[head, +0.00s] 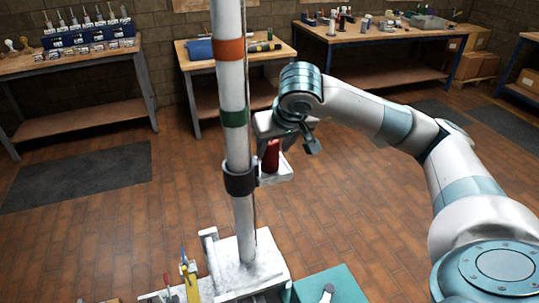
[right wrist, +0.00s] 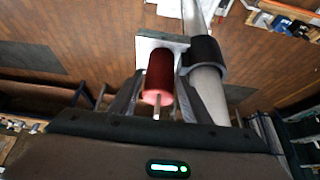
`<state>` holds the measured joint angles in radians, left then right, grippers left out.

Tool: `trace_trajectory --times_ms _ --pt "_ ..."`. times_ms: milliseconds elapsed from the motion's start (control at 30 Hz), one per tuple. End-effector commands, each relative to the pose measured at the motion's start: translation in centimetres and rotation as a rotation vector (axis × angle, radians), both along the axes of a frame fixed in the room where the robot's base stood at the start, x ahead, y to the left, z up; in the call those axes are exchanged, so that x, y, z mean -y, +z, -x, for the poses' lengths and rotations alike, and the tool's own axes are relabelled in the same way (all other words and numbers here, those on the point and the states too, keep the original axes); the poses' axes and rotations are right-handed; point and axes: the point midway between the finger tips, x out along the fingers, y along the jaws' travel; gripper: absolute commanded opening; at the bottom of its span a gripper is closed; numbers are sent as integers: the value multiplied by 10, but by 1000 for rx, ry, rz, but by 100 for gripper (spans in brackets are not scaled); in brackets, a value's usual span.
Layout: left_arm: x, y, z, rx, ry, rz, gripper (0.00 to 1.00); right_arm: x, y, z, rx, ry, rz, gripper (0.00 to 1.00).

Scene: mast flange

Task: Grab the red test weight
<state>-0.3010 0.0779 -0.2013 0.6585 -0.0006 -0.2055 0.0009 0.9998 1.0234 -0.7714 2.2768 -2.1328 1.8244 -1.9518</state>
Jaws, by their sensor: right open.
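The red test weight (head: 271,156) is a dark red cylinder on a small white shelf (head: 277,176) fixed to the side of the white mast (head: 242,210). In the right wrist view the weight (right wrist: 160,70) has a lighter pinkish end and a thin metal pin towards the camera. My right gripper (head: 287,143) is open at the weight. In the right wrist view its fingers (right wrist: 155,103) lie on either side of the weight's near end. Gaps show there, though exact contact is hard to tell. My left gripper is not in view.
The mast, with orange and green bands and a black collar (head: 240,180), stands close beside the weight. Its white base (head: 270,262) is below, with tools at its left and a teal surface (head: 340,285) at its right. Workbenches line the back wall; open tiled floor lies between.

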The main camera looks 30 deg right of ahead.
Motion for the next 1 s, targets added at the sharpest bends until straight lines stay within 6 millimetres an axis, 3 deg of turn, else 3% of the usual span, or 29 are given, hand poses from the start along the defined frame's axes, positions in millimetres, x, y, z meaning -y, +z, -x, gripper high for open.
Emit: trace_trajectory --times_ms 167,433,633,1000 --pt "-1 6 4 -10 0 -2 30 1 -5 -4 -4 -1 -1 43" --pt "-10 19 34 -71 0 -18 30 5 -27 -21 -6 -2 -2 43" --pt "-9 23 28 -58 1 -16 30 6 -41 -29 -2 0 0 43" --pt "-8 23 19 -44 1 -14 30 7 -42 -29 0 0 0 43"
